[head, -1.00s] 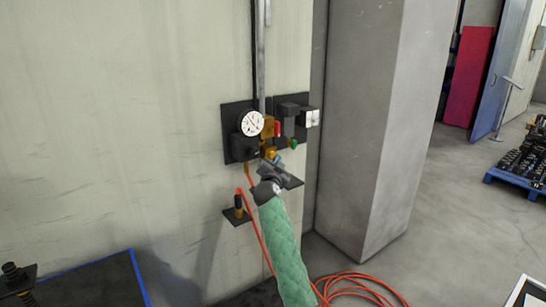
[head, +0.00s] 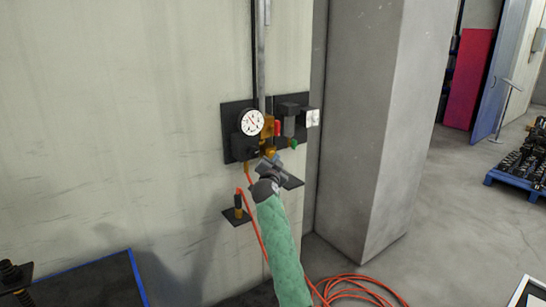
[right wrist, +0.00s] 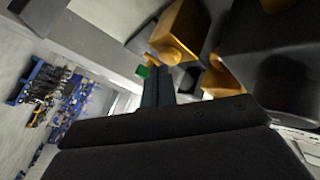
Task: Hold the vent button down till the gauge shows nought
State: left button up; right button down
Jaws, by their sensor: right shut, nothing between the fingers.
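The round white gauge (head: 250,122) is on a dark wall plate, its needle too small to read surely. Beside it are a brass block (head: 267,128), a red part (head: 277,129) and a small green knob (head: 293,143). I cannot tell for certain which part is the vent button. My right gripper (head: 271,160) is shut and empty just below the brass fittings. In the right wrist view its fingers (right wrist: 156,85) point towards brass parts (right wrist: 181,32), with the green knob (right wrist: 143,71) to their left. Contact cannot be judged. My left gripper is out of view.
A small dark shelf (head: 238,218) with a black-and-brass fitting is on the wall below the gauge. An orange hose (head: 256,225) hangs down to coils on the floor. A concrete pillar (head: 365,130) stands to the right. A blue pallet (head: 515,185) is farther right.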

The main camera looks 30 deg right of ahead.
jog(key=shift+w+b, duration=0.5)
jog(key=shift+b, duration=0.05)
dwell(1.9)
jog(key=shift+s, duration=0.15)
dwell(0.6)
jog(key=shift+s, duration=0.8)
jog(key=shift+s+d, duration=0.2)
jog(key=shift+s, duration=2.3)
